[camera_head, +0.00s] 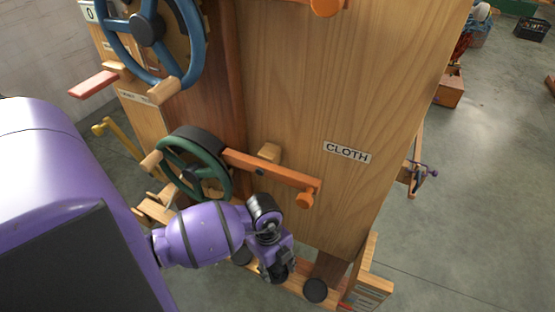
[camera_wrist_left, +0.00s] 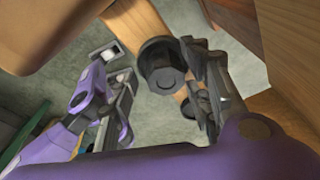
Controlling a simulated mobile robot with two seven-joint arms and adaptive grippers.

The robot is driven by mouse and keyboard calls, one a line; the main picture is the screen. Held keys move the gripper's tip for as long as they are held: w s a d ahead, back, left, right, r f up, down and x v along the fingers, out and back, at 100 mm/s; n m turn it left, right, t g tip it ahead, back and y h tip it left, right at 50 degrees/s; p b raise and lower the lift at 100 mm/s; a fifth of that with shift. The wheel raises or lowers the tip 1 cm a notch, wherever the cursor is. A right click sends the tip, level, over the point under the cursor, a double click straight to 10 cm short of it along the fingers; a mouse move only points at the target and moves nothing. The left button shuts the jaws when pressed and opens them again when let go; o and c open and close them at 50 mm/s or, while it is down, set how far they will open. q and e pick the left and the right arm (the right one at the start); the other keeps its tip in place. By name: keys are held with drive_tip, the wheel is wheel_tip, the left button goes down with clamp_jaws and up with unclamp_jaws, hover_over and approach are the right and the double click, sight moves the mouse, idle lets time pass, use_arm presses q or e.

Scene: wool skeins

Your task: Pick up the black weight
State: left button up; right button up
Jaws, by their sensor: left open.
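A black round weight (camera_wrist_left: 160,66) with a raised knob shows between the open fingers of my left gripper (camera_wrist_left: 162,92) in the left wrist view. It rests on or against a wooden beam, and the fingers look apart from it. A second dark round piece (camera_wrist_left: 196,104) shows lower, partly hidden by the right finger. In the head view, my left gripper (camera_head: 277,270) points down near the foot of the wooden cabinet. Black round pieces show there at its right (camera_head: 315,290) and left (camera_head: 242,257). I cannot tell which matches the weight between the fingers.
The wooden cabinet marked CLOTH (camera_head: 346,152) stands close ahead. A green wheel (camera_head: 195,163), an orange lever (camera_head: 270,169) and a blue wheel (camera_head: 150,30) project from it above my left gripper. Wooden blocks (camera_head: 365,285) stand at the lower right. The grey floor at right is mostly clear.

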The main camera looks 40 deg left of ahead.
use_arm(q)
clamp_jaws()
drive_tip(key=shift+r, duration=0.1)
idle(0.4)
